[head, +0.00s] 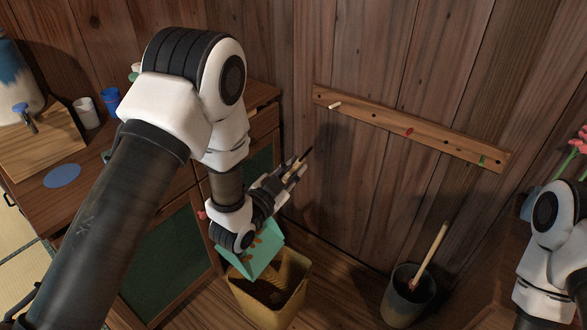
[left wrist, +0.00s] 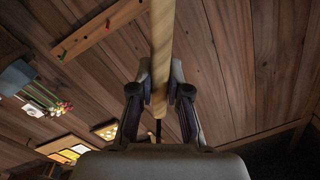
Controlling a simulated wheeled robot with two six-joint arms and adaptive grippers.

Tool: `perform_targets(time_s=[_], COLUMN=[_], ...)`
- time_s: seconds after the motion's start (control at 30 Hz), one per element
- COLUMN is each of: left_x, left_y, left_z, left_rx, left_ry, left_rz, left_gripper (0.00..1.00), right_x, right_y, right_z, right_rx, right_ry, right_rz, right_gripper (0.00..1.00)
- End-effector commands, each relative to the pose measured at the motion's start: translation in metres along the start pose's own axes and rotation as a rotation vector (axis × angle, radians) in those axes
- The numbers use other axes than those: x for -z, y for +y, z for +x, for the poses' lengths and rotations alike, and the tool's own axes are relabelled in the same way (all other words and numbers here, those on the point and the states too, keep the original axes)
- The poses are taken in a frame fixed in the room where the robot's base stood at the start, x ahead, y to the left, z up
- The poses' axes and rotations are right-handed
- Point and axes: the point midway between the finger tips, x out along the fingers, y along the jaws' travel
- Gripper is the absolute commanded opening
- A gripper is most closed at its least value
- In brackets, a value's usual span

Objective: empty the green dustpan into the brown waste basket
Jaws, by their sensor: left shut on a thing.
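The green dustpan (head: 265,258) is tilted, with its pan low over the brown waste basket (head: 292,308) in the head view. A few orange-brown marks or bits show near its upper part; I cannot tell which. The basket stands upright on the floor and has something brownish inside. My left gripper (head: 287,183) is above the pan, shut on the dustpan's pale wooden handle. The handle (left wrist: 161,45) runs between the fingers (left wrist: 160,95) in the left wrist view. My left wrist hides part of the dustpan. My right gripper is out of the picture; only its arm shows.
A dark bucket (head: 396,312) with a wooden stick stands right of the basket. A peg rail (head: 430,134) is on the wooden wall behind. A cabinet with a blue disc (head: 62,176), a white cup (head: 86,112) and a blue cup (head: 110,98) is at left. Pink flowers (head: 580,142) are far right.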

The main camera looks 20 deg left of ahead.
Motion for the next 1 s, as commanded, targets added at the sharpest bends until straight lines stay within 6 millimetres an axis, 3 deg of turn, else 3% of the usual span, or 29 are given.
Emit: perform_targets(time_s=[0.33, 1.0], left_x=[0.002, 0.012], left_y=[0.007, 0.053], left_z=[0.001, 0.001], left_rx=[0.000, -0.002], left_ry=[0.001, 0.001], left_rz=[0.016, 0.113], left_gripper=[0.00, 0.00], right_x=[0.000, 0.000], right_y=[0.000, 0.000], right_z=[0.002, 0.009], right_rx=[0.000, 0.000], right_ry=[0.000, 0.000], right_rz=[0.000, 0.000], right_gripper=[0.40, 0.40])
